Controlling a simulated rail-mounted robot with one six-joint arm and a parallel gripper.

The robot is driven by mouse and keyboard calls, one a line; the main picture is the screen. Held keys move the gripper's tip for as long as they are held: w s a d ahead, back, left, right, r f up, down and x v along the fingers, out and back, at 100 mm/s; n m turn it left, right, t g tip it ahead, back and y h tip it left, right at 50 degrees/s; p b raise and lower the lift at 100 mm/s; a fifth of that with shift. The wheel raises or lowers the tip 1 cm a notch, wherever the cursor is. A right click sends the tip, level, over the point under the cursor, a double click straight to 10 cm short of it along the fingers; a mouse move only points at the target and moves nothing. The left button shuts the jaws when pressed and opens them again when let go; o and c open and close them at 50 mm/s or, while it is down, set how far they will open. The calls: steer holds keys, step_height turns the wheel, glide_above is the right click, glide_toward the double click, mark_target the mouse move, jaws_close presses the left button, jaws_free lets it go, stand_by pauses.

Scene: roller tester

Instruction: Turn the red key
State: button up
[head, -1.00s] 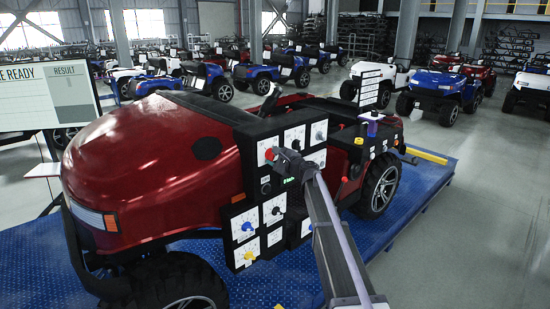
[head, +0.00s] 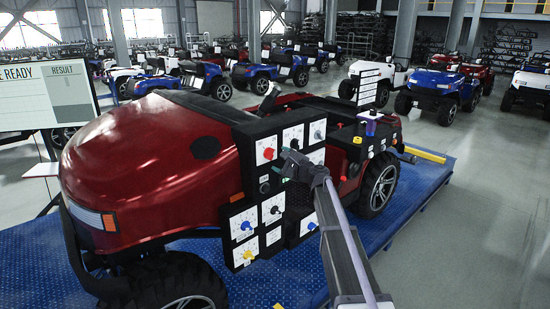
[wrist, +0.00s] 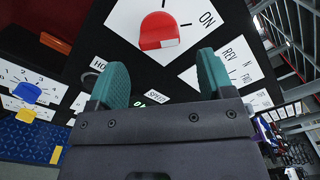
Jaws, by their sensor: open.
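The red key (wrist: 159,30) is a rounded red knob on a white plate marked "ON" on the black panel. In the wrist view it is at top centre, beyond my fingertips. It also shows in the head view (head: 269,153) on the upper left plate of the panel. My gripper (wrist: 160,78) is open, with two teal fingers apart and nothing between them. The key lies ahead of the gap, not between the fingers. In the head view my gripper (head: 288,165) is just right of and below the key, close to the panel.
A plate marked "REV N" (wrist: 232,65) is right of the key. Blue (wrist: 27,92) and yellow (wrist: 26,115) knobs are at left in the wrist view. The panel stands beside a red vehicle (head: 150,150) on a blue platform (head: 415,190). A yellow bar (head: 426,155) lies at right.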

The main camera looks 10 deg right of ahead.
steer(key=v, duration=0.6)
steer(key=s+a+f+n+g+h+b, duration=0.2)
steer(key=s+f+n+g+b, duration=0.3)
steer(key=s+f, duration=0.5)
steer(key=s+a+f+n+g+h+b, duration=0.1)
steer(key=s+f+n+g+h+b, duration=0.3)
steer(key=s+f+n, duration=0.3)
steer(key=s+a+f+n+g+h+b, duration=0.2)
steer(key=s+f+n+g+b, duration=0.4)
steer(key=s+f, duration=0.9)
steer(key=s+h, duration=0.1)
steer(key=s, duration=0.8)
steer(key=shift+a+f+n+h, duration=0.15)
steer(key=shift+a+n+h, duration=0.15)
steer(key=shift+a+n, duration=0.1)
